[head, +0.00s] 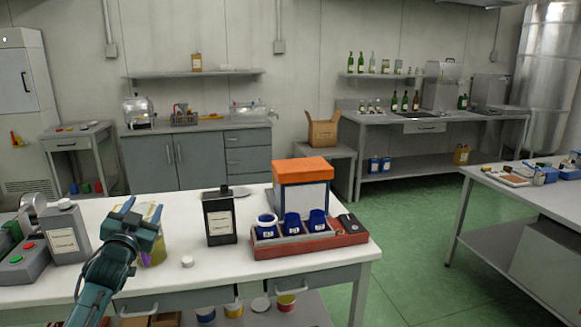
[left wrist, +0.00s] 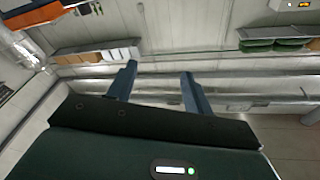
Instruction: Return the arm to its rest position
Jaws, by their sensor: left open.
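My left gripper (head: 139,217) is at the left of the head view, raised over the left part of the white table (head: 205,275). In the left wrist view my left gripper (left wrist: 157,80) shows two fingers apart with nothing between them. Behind it in the head view, a jar with yellowish contents (head: 155,248) is partly hidden by the gripper; I cannot tell whether they touch. My right gripper is not in either view.
On the table stand a grey labelled canister (head: 66,233), a black labelled bottle (head: 219,218), a small white cap (head: 187,261) and a red tray (head: 325,242) with blue cups and an orange-topped box (head: 302,183). Green floor (head: 420,235) lies clear on the right.

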